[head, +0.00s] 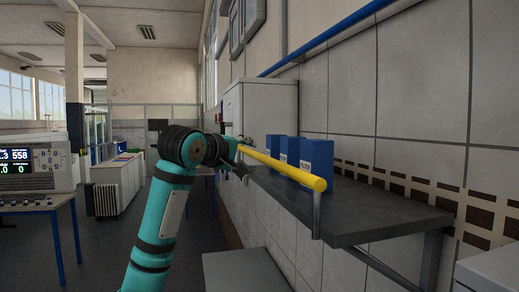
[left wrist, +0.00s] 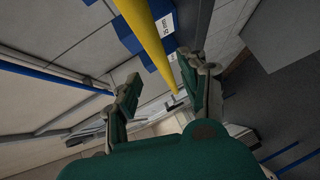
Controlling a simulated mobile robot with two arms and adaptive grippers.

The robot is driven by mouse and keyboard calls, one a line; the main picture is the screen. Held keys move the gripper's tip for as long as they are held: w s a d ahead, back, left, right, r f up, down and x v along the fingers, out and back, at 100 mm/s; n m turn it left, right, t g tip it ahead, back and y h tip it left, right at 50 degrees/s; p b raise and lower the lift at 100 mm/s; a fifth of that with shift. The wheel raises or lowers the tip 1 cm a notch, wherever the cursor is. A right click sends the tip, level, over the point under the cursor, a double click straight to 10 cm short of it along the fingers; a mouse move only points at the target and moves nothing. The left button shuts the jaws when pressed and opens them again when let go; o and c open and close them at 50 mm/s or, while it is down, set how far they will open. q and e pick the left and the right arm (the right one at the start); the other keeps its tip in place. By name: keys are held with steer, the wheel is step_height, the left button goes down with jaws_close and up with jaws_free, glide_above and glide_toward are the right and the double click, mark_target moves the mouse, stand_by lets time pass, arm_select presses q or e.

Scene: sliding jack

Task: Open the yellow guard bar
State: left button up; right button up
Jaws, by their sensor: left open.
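The yellow guard bar (head: 290,170) runs along the front of a dark wall shelf in the head view, its rounded near end above a grey post. In the left wrist view the yellow bar (left wrist: 149,40) comes down from the top edge and passes between the two fingers in the picture. My left gripper (head: 242,158) is at the far part of the bar, partly hidden behind my own wrist. It also shows in the left wrist view (left wrist: 160,68), with its fingers apart and a gap on each side of the bar. I cannot tell whether either finger touches it. My right gripper is not in view.
Several blue boxes (head: 315,163) stand on the dark shelf (head: 375,212) just behind the bar. A white cabinet (head: 268,108) is beyond them against the tiled wall. A table with an instrument (head: 35,165) stands at the left. Floor between is clear.

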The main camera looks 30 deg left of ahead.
mark_target(257, 157)
arm_select(q)
steer(key=p+x, duration=0.2)
steer(key=x, duration=0.4)
steer(key=shift+r, duration=0.1)
steer(key=shift+w+p, duration=0.4)
steer(key=shift+w, duration=0.15)
jaws_close()
